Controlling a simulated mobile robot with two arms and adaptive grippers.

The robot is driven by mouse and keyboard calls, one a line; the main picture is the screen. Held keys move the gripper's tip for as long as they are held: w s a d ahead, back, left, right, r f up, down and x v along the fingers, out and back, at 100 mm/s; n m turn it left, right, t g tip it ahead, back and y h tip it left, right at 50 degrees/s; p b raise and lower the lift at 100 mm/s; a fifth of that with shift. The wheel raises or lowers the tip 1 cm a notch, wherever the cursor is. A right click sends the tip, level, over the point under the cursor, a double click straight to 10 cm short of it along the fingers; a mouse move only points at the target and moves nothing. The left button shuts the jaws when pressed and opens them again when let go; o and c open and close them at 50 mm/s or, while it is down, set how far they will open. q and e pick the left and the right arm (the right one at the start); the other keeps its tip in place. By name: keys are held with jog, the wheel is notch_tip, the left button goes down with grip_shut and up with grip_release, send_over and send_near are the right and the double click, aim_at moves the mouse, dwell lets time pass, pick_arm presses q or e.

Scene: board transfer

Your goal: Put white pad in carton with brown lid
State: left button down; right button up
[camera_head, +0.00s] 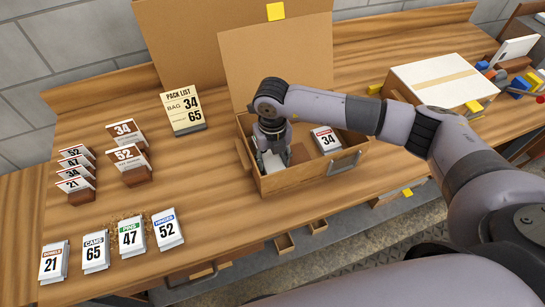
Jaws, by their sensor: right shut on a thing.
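The carton (300,180) stands open on the bench, with its brown lid (278,65) raised behind it. My right gripper (272,158) reaches down into the carton's left part. It is shut on a pale thing, seemingly the white pad (272,166), mostly hidden by the fingers and the carton wall. A white packet marked 34 (326,139) with a red band lies in the carton's right part, apart from the gripper. My left gripper is not in view.
Several numbered packets (131,236) lie at the front left. Card holders (75,170) and a pack list sign (182,109) reading 34 and 65 stand behind them. A white-topped box (440,76) and colored blocks (520,82) are at the right. Bare bench lies left of the carton.

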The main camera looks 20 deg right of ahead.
aim_at(272, 162)
jog(key=o, duration=0.5)
jog(key=shift+f, duration=0.15)
jog(key=shift+o, duration=0.8)
jog(key=shift+r, duration=0.7)
notch_tip(272, 162, up, 11)
jog(key=b, duration=0.3)
